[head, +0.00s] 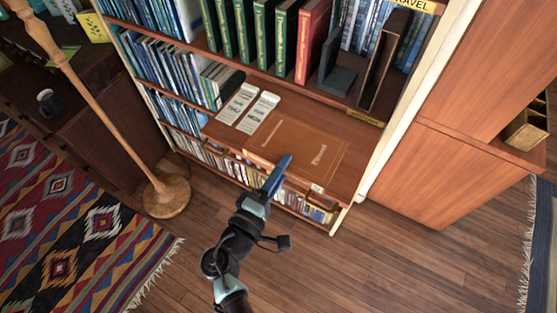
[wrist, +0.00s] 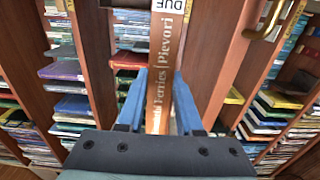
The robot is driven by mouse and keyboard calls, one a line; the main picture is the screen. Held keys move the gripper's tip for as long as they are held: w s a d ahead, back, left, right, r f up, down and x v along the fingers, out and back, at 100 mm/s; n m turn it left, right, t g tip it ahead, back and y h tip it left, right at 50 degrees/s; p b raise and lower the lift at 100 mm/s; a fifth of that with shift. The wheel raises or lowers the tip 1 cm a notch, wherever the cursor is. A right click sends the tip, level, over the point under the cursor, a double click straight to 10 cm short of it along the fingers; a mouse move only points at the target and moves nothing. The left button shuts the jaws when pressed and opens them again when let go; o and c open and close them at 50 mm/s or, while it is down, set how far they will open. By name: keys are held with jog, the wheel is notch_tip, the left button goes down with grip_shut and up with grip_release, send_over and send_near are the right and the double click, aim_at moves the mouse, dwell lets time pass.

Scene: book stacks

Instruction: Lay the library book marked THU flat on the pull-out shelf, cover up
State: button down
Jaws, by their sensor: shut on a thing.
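A brown book (head: 300,148) with "Pievori" on its cover is level and cover up over the pull-out shelf (head: 218,128). I cannot tell whether it rests on the shelf or hovers just above it. Its spine faces me and bears a white label (head: 316,188). My gripper (head: 277,176) is shut on the book at its spine edge. I cannot read a THU mark on the book.
Two white printed slips (head: 250,108) lie on the shelf's left back part. Green books and a red book (head: 312,40) stand above, with a dark bookend (head: 338,75). A floor lamp (head: 165,195) stands at left. The wooden floor in front is clear.

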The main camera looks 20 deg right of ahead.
jog(key=shift+w+r, duration=0.1)
jog(key=shift+w, duration=0.05)
notch_tip(320, 180, down, 7)
jog(key=b, duration=0.8)
jog(key=shift+r, duration=0.2)
jog(key=shift+f, duration=0.15)
dwell(0.6)
jog(key=shift+c, duration=2.4)
grip_release()
jog(key=shift+f, duration=0.2)
jog(key=shift+s+a, duration=0.15)
jog(key=shift+s, duration=0.05)
jog(key=v, duration=0.6)
jog(key=shift+s+a, duration=0.2)
jog(key=shift+a, duration=0.1)
